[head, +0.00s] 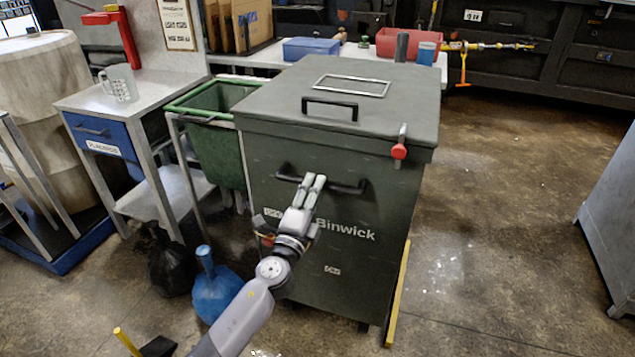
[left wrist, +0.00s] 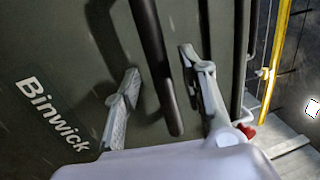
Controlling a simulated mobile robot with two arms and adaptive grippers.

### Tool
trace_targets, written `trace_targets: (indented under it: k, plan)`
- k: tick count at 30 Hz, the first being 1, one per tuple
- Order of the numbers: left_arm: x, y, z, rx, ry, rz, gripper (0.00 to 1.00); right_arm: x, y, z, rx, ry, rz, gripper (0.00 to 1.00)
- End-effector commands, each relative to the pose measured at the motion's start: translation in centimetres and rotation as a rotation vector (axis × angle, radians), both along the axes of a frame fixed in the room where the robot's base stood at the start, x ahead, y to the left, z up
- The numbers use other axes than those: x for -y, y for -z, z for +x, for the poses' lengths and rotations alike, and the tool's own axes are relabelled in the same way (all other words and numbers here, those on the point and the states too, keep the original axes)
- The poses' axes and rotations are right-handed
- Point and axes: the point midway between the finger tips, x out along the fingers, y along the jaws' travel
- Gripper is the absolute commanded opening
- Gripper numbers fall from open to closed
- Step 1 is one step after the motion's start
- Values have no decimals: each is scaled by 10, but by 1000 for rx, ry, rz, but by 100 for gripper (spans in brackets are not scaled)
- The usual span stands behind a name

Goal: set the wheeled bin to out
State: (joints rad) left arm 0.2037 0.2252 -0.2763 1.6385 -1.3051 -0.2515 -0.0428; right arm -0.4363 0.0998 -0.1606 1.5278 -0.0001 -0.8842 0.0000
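The wheeled bin (head: 275,215) is a dark green box with a closed lid and "Binwick" on its front. It stands in the middle of the head view, and its front panel fills the left of the left wrist view (left wrist: 55,60). A black bar handle (head: 347,188) runs across its front. My left gripper (head: 315,178) is at the middle of this handle. In the left wrist view the handle (left wrist: 158,60) passes between the two parted fingers (left wrist: 158,68), with gaps beside it. My right gripper is not in view.
A green tub (head: 215,150) in a frame stands close left of the bin. A blue bag (head: 212,290) and a black bag (head: 172,265) lie on the floor front left. A yellow bar (head: 398,295) runs along the bin's right side. Floor to the right is clear up to a grey cabinet (head: 610,220).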

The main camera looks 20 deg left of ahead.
Motion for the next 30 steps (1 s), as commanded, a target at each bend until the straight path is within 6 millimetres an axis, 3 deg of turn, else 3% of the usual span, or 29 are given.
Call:
trace_targets:
  k: [6, 16, 30]
  plan:
    - [1, -4, 22, 0, 1, -1, 38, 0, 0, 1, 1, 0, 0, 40]
    - [1, -4, 25, 0, 1, -1, 38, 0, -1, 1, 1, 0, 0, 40]
    - [1, -4, 25, -1, 0, -1, 7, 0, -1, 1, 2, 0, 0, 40]
